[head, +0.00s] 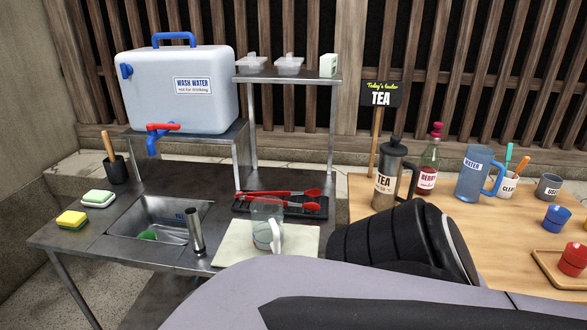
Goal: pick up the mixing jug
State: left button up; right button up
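A clear jug with a white handle (268,222), likely the mixing jug, stands upright on a pale cloth or mat (236,244) at the right end of the metal sink counter. Its handle points to the front right. A large grey and black link of my arm fills the lower right and lies just right of the mat. Neither of my grippers can be seen, and I see nothing touching the jug. A blue-tinted jug labelled WATER (477,174) stands on the wooden table at the right.
Red tongs (268,193) lie on a black rack (292,208) behind the clear jug. A metal cylinder (195,232) stands left of the mat, beside the sink (150,222). A TEA flask (389,172) and BERRY bottle (431,160) stand on the wooden table (357,200).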

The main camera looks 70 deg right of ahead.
aim_at(270, 231)
jog(key=z, duration=2.1)
